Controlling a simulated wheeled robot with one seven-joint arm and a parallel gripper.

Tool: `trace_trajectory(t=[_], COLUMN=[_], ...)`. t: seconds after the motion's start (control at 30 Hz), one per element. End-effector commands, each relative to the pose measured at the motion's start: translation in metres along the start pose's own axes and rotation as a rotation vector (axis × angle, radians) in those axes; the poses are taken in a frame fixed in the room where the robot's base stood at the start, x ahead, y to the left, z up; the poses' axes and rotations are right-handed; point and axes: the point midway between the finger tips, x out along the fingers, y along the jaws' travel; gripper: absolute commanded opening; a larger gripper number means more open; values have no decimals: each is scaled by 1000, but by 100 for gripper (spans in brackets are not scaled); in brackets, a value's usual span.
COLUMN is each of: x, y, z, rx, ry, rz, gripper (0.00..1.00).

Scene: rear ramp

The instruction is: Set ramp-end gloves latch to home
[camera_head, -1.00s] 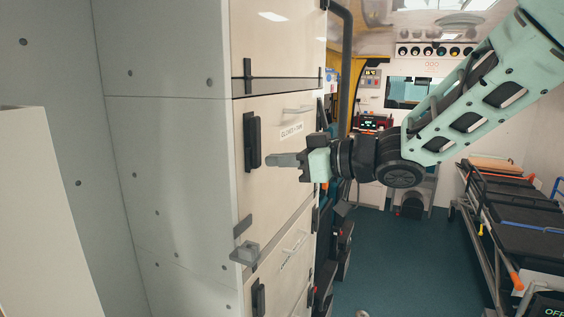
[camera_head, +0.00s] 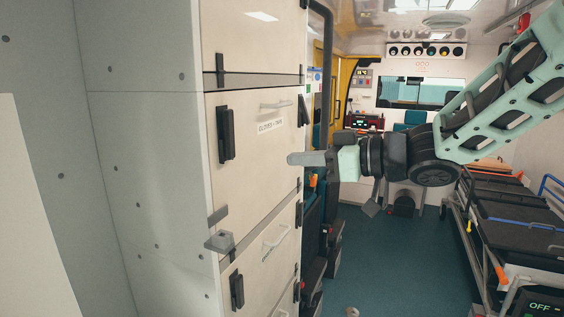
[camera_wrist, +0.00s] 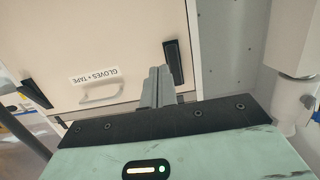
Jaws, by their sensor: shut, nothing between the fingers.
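The gloves panel (camera_head: 255,165) is a pale cabinet front labelled GLOVES + TAPE, with a bar handle. Its ramp-end latch (camera_head: 226,134) is a black upright bar on a dark plate at the panel's near edge. It also shows in the wrist view (camera_wrist: 174,62), right of the label and just beyond the fingers. A second dark latch (camera_wrist: 36,94) is at the panel's other side. My gripper (camera_head: 305,159) is shut and empty, out in front of the panel, right of the latch and apart from it. The closed fingers show in the wrist view (camera_wrist: 157,85).
Below, another cabinet front has its own black latch (camera_head: 236,290). A grey bracket (camera_head: 219,241) juts out at the cabinet's edge. A stretcher (camera_head: 520,225) stands at the right. The blue-green floor (camera_head: 400,270) between them is largely clear.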

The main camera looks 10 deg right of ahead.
Motion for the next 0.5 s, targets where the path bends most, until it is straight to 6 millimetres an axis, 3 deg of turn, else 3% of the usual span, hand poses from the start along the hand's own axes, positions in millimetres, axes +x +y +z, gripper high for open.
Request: trace_trajectory(t=[0.2,0.5], x=[-29,-36], y=[0,0], z=[6,6], rx=[-2,1], ry=[0,0], rz=[0,-1], gripper=[0,0])
